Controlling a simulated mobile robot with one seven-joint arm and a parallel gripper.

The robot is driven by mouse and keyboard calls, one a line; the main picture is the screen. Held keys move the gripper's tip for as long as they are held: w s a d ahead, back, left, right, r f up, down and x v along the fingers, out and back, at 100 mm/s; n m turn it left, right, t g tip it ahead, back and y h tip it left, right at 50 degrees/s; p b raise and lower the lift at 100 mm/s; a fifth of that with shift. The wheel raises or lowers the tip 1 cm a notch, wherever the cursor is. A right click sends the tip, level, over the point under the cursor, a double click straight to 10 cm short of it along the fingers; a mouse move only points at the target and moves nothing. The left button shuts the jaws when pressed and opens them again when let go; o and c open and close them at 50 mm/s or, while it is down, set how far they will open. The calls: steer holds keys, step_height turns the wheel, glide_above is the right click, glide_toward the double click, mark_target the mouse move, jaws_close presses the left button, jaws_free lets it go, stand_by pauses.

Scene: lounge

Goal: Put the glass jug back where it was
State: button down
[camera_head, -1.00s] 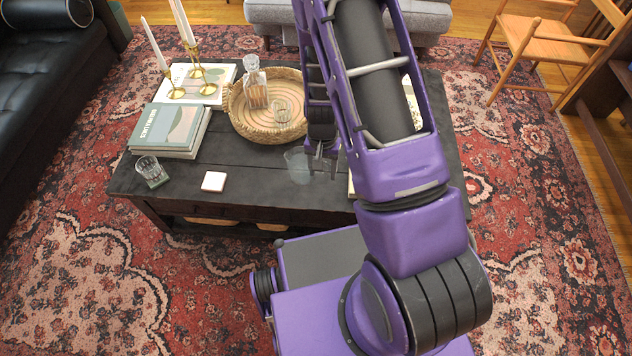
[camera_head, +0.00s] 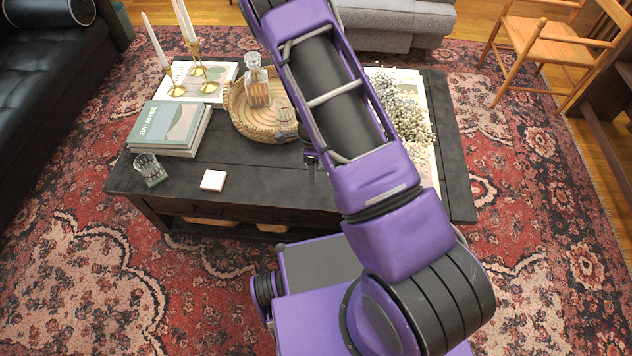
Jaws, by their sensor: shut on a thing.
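My gripper (camera_head: 311,163) shows only in part, at the left edge of my arm, above the dark coffee table (camera_head: 250,185). It is shut on the glass jug. The jug itself is hidden behind my arm, so I cannot tell its tilt or whether it touches the table.
The woven tray (camera_head: 240,118) holds a glass decanter (camera_head: 257,90) and a tumbler (camera_head: 284,118). Books (camera_head: 168,130), brass candlesticks (camera_head: 205,80), another glass (camera_head: 150,170) and a white coaster (camera_head: 213,180) stand left. White flowers (camera_head: 405,105) are right. The front middle is clear.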

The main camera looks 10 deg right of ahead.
steer(key=shift+f+b, duration=0.9)
steer(key=shift+f, duration=4.1)
steer(key=shift+f, duration=0.2)
steer(key=shift+c, duration=1.1)
jaws_free()
steer(key=shift+r, duration=0.15)
step_height(320, 180, up, 12)
steer(key=shift+r+p, duration=0.1)
steer(key=shift+p, duration=1.05)
